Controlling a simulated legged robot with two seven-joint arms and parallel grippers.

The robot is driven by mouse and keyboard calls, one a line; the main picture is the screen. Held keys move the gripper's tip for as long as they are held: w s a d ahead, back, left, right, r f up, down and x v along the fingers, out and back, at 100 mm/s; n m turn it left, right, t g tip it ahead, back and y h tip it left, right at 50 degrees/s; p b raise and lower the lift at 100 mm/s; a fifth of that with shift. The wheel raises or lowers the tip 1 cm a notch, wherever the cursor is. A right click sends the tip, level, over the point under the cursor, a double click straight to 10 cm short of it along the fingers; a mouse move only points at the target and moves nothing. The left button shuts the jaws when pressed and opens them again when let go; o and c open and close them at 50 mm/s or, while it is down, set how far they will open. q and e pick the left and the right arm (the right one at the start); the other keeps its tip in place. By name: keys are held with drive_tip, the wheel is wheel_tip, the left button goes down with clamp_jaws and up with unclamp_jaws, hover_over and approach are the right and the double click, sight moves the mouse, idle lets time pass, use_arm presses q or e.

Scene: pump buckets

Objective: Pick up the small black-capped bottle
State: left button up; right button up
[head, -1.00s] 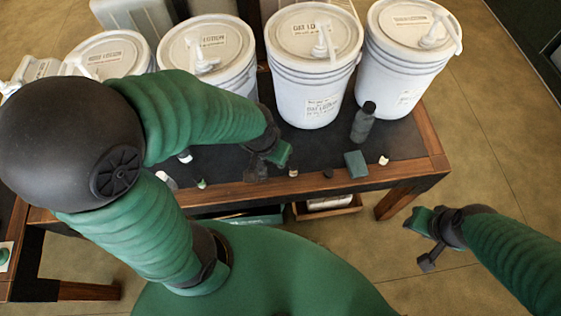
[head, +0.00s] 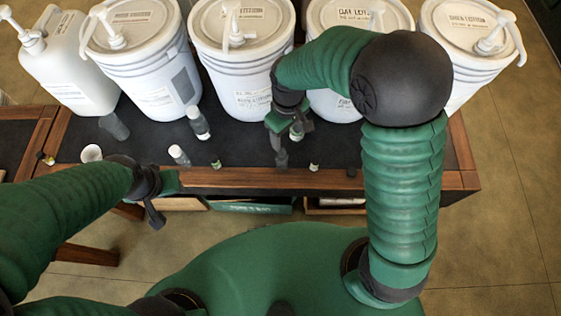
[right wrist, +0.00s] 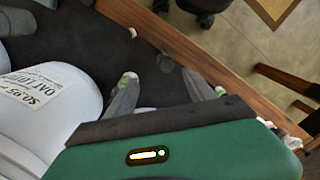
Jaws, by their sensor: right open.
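My right gripper (head: 285,140) is over the front part of the dark table top, with its fingers apart. In the right wrist view its two fingers (right wrist: 165,92) are spread. A small pale green-and-white item (head: 297,133) shows close beside the fingers; I cannot tell whether it touches them. In the right wrist view a dark round shape (right wrist: 165,62) lies beyond the fingers; I cannot tell what it is. The grey black-capped bottle is not clearly visible now; the right arm covers that part of the table. My left gripper (head: 158,196) is at the front table edge; its opening is unclear.
White pump buckets (head: 245,60) line the back of the table (head: 420,182). A pale bottle (head: 198,123) and a smaller white one (head: 179,155) stand left of the right gripper. Small items (head: 315,167) lie along the front edge. A white jug (head: 65,65) is at far left.

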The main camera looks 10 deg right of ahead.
sight(279, 158)
drive_tip(key=a+f, duration=0.1)
drive_tip(key=f, duration=0.1)
drive_tip(key=a+f, duration=0.1)
drive_tip(key=f, duration=0.2)
drive_tip(key=a+f, duration=0.1)
drive_tip(key=f, duration=0.1)
drive_tip(key=shift+s+f, duration=0.15)
drive_tip(key=shift+f, duration=0.25)
drive_tip(key=f, duration=0.2)
drive_tip(key=d+f, duration=0.1)
drive_tip(key=f, duration=0.1)
drive_tip(key=d+f, duration=0.1)
drive_tip(key=f, duration=0.1)
drive_tip(key=shift+d+f, duration=0.1)
drive_tip(key=shift+f, duration=0.2)
drive_tip(key=shift+a, duration=0.5)
drive_tip(key=shift+a+r, duration=0.1)
drive_tip(key=shift+a, duration=0.15)
drive_tip(key=c, duration=0.5)
drive_tip(key=shift+d, duration=0.1)
drive_tip(key=shift+c, duration=1.1)
use_arm(q)
drive_tip(key=shift+s+a+r, duration=0.1)
drive_tip(key=shift+a+r, duration=0.15)
drive_tip(key=shift+a, duration=0.5)
use_arm(e)
drive_tip(key=shift+d, duration=0.4)
clamp_jaws()
